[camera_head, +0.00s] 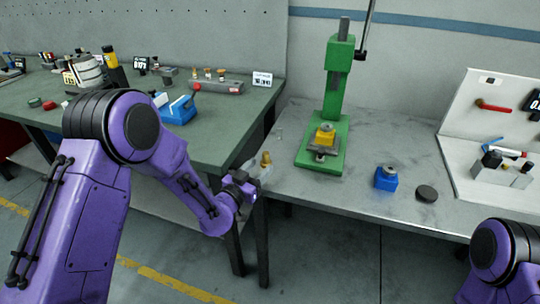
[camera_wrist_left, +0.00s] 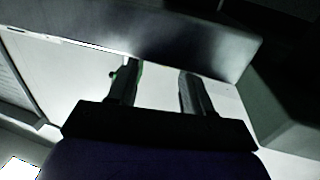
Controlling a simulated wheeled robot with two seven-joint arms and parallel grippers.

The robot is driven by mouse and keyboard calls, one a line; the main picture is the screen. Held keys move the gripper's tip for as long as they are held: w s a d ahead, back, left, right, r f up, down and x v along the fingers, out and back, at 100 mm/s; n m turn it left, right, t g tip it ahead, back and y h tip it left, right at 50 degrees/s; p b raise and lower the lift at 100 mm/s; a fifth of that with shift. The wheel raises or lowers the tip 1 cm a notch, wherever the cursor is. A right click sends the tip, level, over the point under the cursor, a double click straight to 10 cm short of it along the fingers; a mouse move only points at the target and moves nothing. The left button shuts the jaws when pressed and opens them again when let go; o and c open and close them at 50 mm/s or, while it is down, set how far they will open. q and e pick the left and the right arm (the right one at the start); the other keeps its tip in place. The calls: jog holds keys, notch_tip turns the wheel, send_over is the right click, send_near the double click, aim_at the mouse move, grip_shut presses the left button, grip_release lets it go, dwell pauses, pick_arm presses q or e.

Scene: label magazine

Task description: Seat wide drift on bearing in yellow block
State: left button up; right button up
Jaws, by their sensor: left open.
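A yellow block (camera_head: 325,136) sits on the base of the green arbor press (camera_head: 338,90) in the head view. A grey piece shows at the block; the bearing itself is too small to tell. My left gripper is low beside that bench edge. In the left wrist view, the fingers (camera_wrist_left: 160,88) are apart with nothing seen between them. My right gripper is out of view.
A blue block (camera_head: 386,181) with a grey round part on top and a dark disc (camera_head: 426,193) lie right of the press. A grey rack (camera_head: 218,86) with several brass-topped pieces stands on the green bench (camera_head: 225,125). A white tool panel (camera_head: 490,120) stands at right.

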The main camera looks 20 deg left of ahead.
aim_at(264, 156)
pick_arm(q)
jog(key=shift+w+r, duration=0.15)
jog(key=shift+w, duration=0.45)
jog(key=shift+w+a+r, duration=0.1)
jog(key=shift+a+r, duration=0.05)
jog(key=shift+w+r+p, duration=0.15)
jog(key=shift+w+p, duration=0.35)
jog(key=shift+w, duration=0.15)
jog(key=shift+w+r+p, duration=0.15)
jog(key=shift+w+p, duration=0.3)
jog(key=shift+w, duration=0.15)
jog(key=x, duration=0.3)
jog(key=shift+f, duration=0.35)
jog(key=shift+s+r, duration=0.1)
jog(key=shift+s, duration=0.1)
jog(key=shift+c, duration=0.6)
grip_shut()
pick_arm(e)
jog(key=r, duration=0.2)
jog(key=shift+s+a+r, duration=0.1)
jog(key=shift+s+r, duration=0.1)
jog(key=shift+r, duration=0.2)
